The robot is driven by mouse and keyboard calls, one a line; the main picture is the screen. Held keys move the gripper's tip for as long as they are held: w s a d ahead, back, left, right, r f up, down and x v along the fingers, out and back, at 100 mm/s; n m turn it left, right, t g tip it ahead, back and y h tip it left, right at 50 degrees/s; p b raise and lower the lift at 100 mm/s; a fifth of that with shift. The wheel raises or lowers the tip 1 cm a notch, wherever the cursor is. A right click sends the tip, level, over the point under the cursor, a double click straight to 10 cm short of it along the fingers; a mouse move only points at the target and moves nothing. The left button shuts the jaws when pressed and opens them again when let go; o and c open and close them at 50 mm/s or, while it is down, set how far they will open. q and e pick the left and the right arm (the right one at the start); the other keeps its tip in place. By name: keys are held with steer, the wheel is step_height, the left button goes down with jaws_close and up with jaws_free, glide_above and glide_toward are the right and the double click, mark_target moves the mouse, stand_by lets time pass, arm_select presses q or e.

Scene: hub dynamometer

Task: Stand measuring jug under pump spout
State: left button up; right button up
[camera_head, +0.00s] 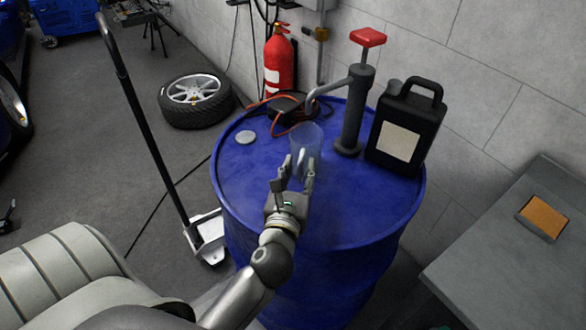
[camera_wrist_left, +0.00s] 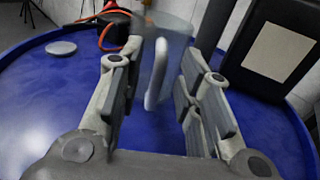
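The clear measuring jug (camera_head: 307,138) stands on the blue drum top (camera_head: 350,205), in front of the pump (camera_head: 354,110). The tip of the pump spout (camera_head: 318,95) appears just above and behind the jug's rim; I cannot tell whether it is directly over the opening. My left gripper (camera_head: 300,172) is at the jug's near side. In the left wrist view, my left gripper (camera_wrist_left: 158,80) has its fingers apart, with the jug's pale handle (camera_wrist_left: 155,75) between them and a gap visible on the right. The jug (camera_wrist_left: 176,45) is partly hidden by the fingers. My right gripper is not in view.
A black canister (camera_head: 405,125) stands right of the pump. A cable-wrapped black device (camera_head: 287,103) and a round cap (camera_head: 246,137) lie on the drum's left. A fire extinguisher (camera_head: 278,62) is behind. A grey bench (camera_head: 490,260) is at right. The drum's front is clear.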

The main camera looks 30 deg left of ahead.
arm_select(q)
steer(key=shift+s, duration=0.15)
steer(key=b+v, duration=0.1)
steer(key=v, duration=0.3)
steer(key=shift+f, duration=0.15)
steer(key=b+v, duration=0.2)
steer(key=v, duration=0.4)
steer(key=shift+s, duration=0.2)
steer(key=shift+s+d+r, duration=0.2)
steer(key=shift+s+r, duration=0.05)
steer(key=shift+s, duration=0.4)
steer(key=shift+s+a, duration=0.1)
steer(key=shift+s, duration=0.05)
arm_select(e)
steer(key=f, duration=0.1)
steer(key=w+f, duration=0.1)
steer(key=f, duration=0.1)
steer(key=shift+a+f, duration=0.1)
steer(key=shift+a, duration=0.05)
arm_select(q)
steer(key=shift+s+a, duration=0.25)
steer(key=shift+a, duration=0.1)
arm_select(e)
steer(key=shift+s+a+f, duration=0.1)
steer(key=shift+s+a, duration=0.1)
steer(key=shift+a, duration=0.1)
